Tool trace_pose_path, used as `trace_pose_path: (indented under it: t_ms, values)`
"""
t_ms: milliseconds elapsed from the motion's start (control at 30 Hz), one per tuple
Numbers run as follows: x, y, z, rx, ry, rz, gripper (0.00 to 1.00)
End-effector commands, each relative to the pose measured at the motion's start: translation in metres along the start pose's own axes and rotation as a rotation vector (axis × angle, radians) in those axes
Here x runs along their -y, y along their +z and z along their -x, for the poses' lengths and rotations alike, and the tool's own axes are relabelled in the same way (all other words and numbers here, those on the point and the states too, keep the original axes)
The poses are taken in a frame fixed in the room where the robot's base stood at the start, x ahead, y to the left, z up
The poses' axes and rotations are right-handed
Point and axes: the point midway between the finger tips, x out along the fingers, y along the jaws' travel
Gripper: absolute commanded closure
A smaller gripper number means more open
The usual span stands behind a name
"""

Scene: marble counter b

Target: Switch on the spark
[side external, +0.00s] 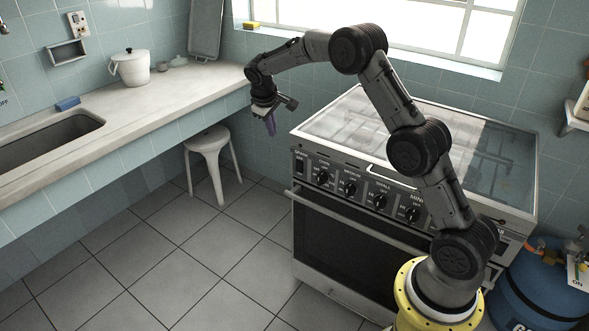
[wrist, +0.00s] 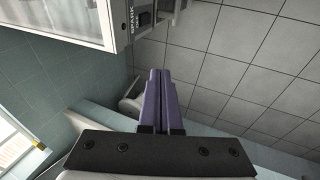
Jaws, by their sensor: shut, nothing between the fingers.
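The stove (side external: 345,235) stands under the window with a row of knobs on its front panel. The spark switch (side external: 299,166) is a dark rocker at the left end of that panel, left of the knobs. In the wrist view the stove's corner is at the top left, with the SPARK label (wrist: 132,18) and the dark switch (wrist: 144,19) beside it. I cannot tell the switch's position. My gripper (side external: 271,126) has purple fingers pressed together and empty. It hangs in the air left of the stove's front left corner, above and apart from the switch; it also shows in the wrist view (wrist: 160,74).
A marble counter (side external: 165,112) with a sink runs along the left wall. A blue gas cylinder (side external: 540,285) stands right of the stove. The tiled floor before the stove is clear.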

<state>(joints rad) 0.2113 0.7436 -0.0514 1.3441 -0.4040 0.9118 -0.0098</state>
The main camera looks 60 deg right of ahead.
Motion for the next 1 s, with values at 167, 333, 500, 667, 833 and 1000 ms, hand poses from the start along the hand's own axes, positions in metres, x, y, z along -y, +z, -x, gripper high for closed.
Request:
trace_pose_path:
  t_ms: [167, 333, 500, 667, 833, 1000]
  values:
    - [0.008, 0.011, -0.063, 0.088, -0.015, 0.007, 1.0]
    - [0.014, 0.025, -0.093, 0.142, -0.029, 0.011, 1.0]
    - [0.013, 0.029, -0.099, 0.153, -0.032, 0.007, 1.0]
    - [0.013, 0.029, -0.098, 0.152, -0.032, 0.008, 1.0]
    - [0.013, 0.03, -0.102, 0.153, -0.032, 0.008, 1.0]
    - [0.015, 0.034, -0.124, 0.156, -0.033, 0.008, 1.0]
